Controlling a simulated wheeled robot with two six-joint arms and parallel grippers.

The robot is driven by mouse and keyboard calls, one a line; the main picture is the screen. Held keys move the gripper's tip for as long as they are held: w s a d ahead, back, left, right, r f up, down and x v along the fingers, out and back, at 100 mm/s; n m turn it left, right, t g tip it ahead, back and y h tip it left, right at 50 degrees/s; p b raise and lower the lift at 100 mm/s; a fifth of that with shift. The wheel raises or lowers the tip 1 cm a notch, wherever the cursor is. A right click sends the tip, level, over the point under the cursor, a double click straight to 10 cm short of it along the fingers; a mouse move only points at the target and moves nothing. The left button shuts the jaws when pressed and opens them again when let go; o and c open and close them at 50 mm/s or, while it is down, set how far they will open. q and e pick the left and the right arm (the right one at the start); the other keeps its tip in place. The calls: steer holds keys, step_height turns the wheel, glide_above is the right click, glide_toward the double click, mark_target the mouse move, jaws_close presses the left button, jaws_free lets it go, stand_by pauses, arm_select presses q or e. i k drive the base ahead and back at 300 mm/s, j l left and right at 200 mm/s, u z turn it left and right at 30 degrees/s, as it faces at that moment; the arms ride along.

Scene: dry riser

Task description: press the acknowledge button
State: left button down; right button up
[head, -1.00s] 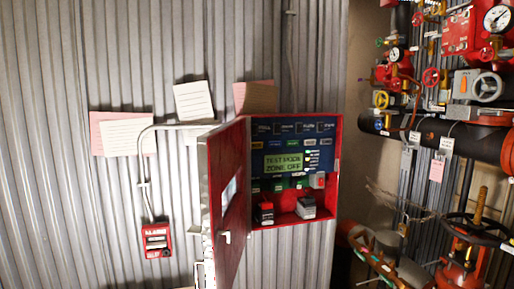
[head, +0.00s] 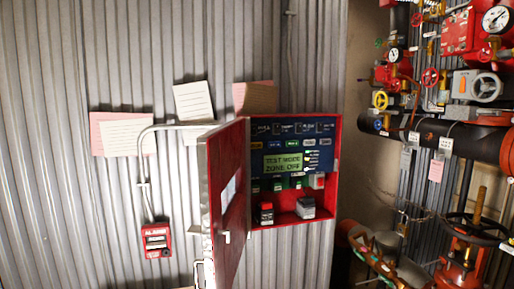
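A red alarm panel (head: 335,160) hangs on the corrugated wall with its red door (head: 228,200) swung open to the left. Its blue face carries a lit green display (head: 283,164) reading "TEST MODE ZONE OFF". Rows of small labelled buttons sit above and below the display, with green ones (head: 296,182) underneath. The labels are too small to read, so I cannot tell which is the acknowledge button. Two small boxes stand in the panel's bottom, one dark and red (head: 265,213) and one grey (head: 306,208). Neither of my grippers shows in the head view.
A red alarm call point (head: 157,240) is on the wall at left, with a conduit (head: 143,170) above it. Paper notes (head: 194,101) hang around the panel. Red valves, gauges (head: 496,19) and dark pipes (head: 450,135) fill the right side.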

mark_target(254, 146)
steer(key=i+l, duration=0.15)
steer(key=l, duration=0.2)
steer(key=i+l, duration=0.15)
steer(key=l, duration=0.25)
steer(key=i+l, duration=0.15)
steer(key=l, duration=0.2)
steer(key=i+l, duration=0.15)
steer(key=l, duration=0.25)
steer(key=i+l+u, duration=0.1)
steer(key=l, duration=0.25)
